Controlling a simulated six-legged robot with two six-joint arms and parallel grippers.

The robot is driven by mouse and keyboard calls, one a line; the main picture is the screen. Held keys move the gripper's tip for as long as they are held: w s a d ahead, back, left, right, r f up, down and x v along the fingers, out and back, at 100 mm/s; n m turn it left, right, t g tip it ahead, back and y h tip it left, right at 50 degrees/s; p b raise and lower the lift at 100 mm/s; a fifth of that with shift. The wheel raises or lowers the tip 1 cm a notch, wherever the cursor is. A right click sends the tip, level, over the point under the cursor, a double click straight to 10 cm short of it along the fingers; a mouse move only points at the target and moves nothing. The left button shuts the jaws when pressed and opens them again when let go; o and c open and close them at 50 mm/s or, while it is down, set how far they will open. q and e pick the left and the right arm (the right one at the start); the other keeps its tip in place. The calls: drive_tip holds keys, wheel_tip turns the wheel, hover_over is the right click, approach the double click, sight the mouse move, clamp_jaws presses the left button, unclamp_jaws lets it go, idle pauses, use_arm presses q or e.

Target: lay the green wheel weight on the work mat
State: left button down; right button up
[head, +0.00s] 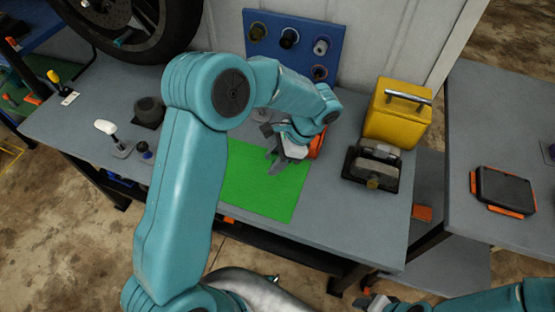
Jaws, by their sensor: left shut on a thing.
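The bright green work mat (262,198) lies flat on the grey bench, partly covered by my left arm in the head view. My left gripper (273,163) is over the mat's upper right part, its dark fingers pointing left and down. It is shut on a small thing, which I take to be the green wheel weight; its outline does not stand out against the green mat. I cannot tell whether it touches the mat. My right gripper (376,303) shows only in part at the bottom edge, away from the bench, and its jaws are unclear.
An orange object (317,146) is close behind my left gripper. A yellow box (398,113) and a dark tray with a metal part (371,168) stand to the right. A blue holder board (293,45) is at the back.

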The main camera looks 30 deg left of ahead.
use_arm(q)
wheel_tip(320, 180, down, 7)
drive_tip(key=b, duration=0.4)
drive_tip(key=shift+a+r+b, duration=0.1)
drive_tip(key=shift+r+b, duration=0.1)
drive_tip(key=shift+b, duration=0.1)
drive_tip(key=c, duration=0.6)
unclamp_jaws()
drive_tip(key=shift+r, duration=0.15)
drive_tip(key=p+v, duration=0.1)
drive_tip(key=v, duration=1.5)
drive_tip(key=shift+w+p, duration=0.1)
drive_tip(key=shift+p, duration=0.3)
